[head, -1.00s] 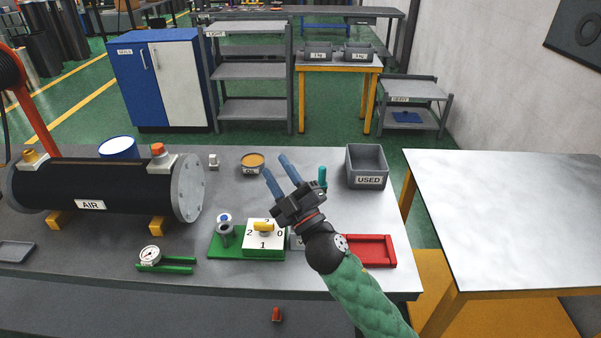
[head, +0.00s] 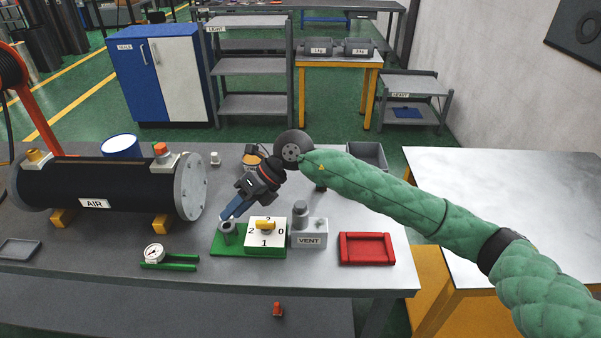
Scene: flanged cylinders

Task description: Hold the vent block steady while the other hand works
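The vent block (head: 309,240) is a grey block labelled VENT with a grey cylinder on top. It stands on the workbench, right of the white numbered block (head: 265,242) with a yellow handle. My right gripper (head: 229,214) points down and left. Its blue fingertips are at the top of a grey flanged fitting (head: 227,238) on a green plate (head: 218,248). I cannot tell whether they touch or grip it, and the fingers overlap in this view. The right gripper is well left of the vent block. My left gripper is not in view.
A red tray (head: 367,261) lies right of the vent block. A gauge (head: 154,253) sits on a green stand at left, below the black AIR tank (head: 92,185). A grey bin (head: 368,153) is partly hidden behind my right arm. The white-topped table (head: 500,210) is bare.

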